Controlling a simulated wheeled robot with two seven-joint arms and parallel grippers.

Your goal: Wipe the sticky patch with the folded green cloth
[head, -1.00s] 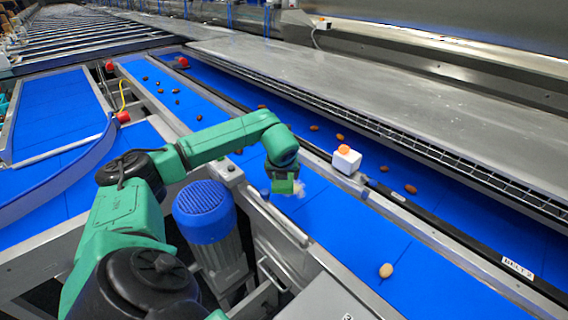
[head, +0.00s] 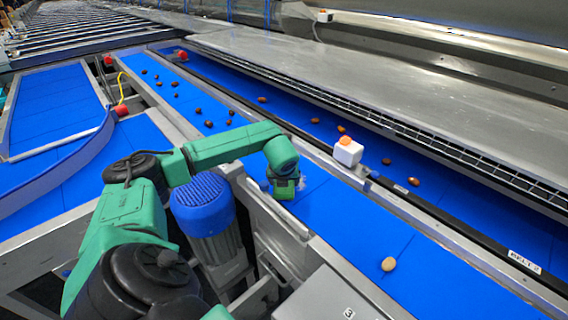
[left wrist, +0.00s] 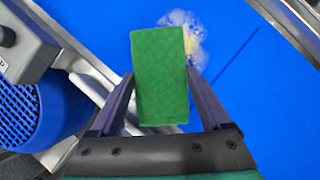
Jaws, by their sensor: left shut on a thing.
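My left gripper (left wrist: 160,105) is shut on the folded green cloth (left wrist: 160,75), which sits between its two fingers in the left wrist view. In the head view the gripper and cloth (head: 285,188) are over the near edge of the blue belt. The sticky patch (left wrist: 190,38) is a pale, yellowish, foamy-looking smear on the blue belt, partly hidden behind the cloth. I cannot tell whether the cloth touches the belt. My right gripper is not in view.
A white box with an orange top (head: 347,152) stands on the rail between the two belts. A lone pale date (head: 388,264) lies on the near belt (head: 345,215). Several brown dates lie farther up and on the far belt. A blue motor (head: 203,205) stands beside the frame.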

